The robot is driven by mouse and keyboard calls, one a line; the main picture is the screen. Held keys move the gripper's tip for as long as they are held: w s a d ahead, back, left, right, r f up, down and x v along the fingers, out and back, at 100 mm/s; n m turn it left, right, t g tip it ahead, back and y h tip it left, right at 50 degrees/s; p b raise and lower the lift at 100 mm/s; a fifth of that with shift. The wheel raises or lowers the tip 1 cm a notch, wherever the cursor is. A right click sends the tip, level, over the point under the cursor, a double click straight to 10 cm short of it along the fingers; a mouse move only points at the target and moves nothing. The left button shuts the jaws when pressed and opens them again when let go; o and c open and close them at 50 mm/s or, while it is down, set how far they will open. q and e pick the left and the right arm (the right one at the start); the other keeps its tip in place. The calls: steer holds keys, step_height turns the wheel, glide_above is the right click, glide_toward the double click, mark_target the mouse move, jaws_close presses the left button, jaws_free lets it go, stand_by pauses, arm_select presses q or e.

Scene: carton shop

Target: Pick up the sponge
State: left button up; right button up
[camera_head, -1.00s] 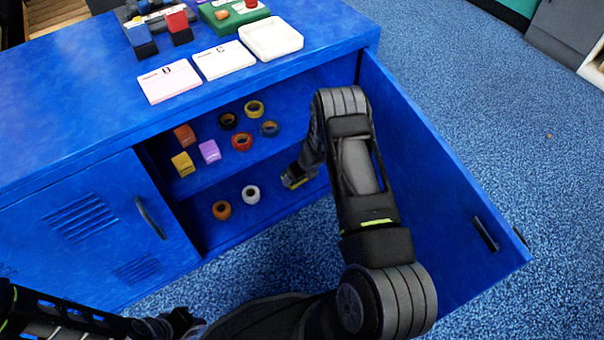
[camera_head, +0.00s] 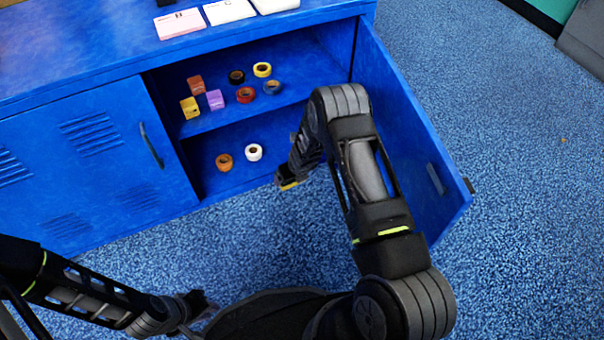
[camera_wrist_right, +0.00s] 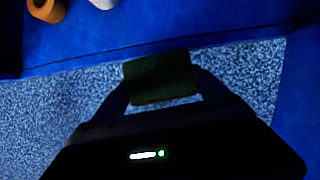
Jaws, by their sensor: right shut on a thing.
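The sponge (camera_wrist_right: 160,78) shows in the right wrist view as a dark olive block between the two fingers of my right gripper (camera_wrist_right: 162,88). The gripper is shut on it, and it is held over the blue carpet just outside the cabinet's lower front edge. In the head view my right gripper (camera_head: 288,184) is small and mostly hidden by its own arm, with a yellowish edge at its tip. My left gripper (camera_head: 195,306) is at the bottom left of the head view, dark and low over the floor; its fingers are not clear.
The blue cabinet (camera_head: 95,105) has its right door (camera_head: 400,130) open beside my right arm. Several tape rolls and small boxes sit on the upper shelf. An orange roll (camera_head: 224,162) and a white roll (camera_head: 253,152) are on the lower shelf. Carpet in front is clear.

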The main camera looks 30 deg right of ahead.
steer(key=shift+s+a, duration=0.3)
steer(key=shift+s, duration=0.05)
arm_select(q)
steer(key=shift+s, duration=0.35)
